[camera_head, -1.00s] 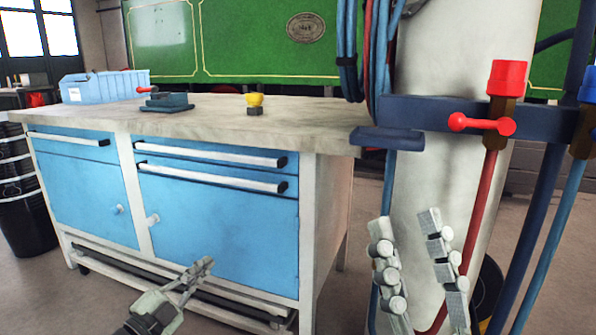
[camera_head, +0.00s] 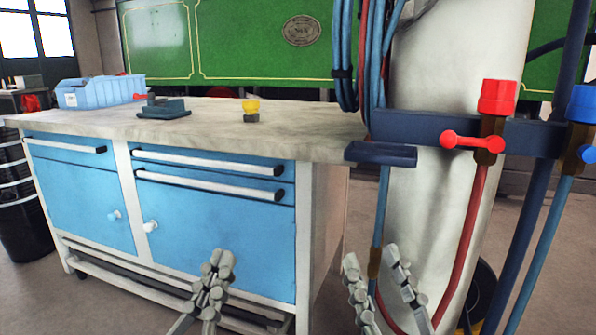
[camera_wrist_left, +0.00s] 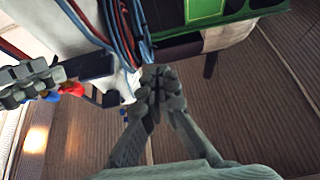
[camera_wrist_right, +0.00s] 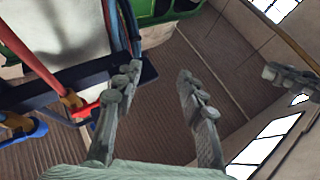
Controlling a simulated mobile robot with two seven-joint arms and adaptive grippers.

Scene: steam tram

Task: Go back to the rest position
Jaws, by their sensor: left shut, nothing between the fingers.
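My left gripper (camera_head: 214,284) is shut and empty, low in front of the blue-doored workbench in the head view. Its fingers also show pressed together in the left wrist view (camera_wrist_left: 157,85). My right gripper (camera_head: 371,262) is open and empty, low in front of the white column, to the right of the left gripper. Its spread fingers also show in the right wrist view (camera_wrist_right: 157,82), with nothing between them.
The workbench (camera_head: 225,125) carries a blue bin (camera_head: 98,92), a dark vise-like block (camera_head: 164,108) and a small yellow-topped item (camera_head: 251,108). The white column (camera_head: 425,70) stands at right with a red valve (camera_head: 472,141), a blue-topped pipe (camera_head: 584,105) and hanging hoses (camera_head: 346,50).

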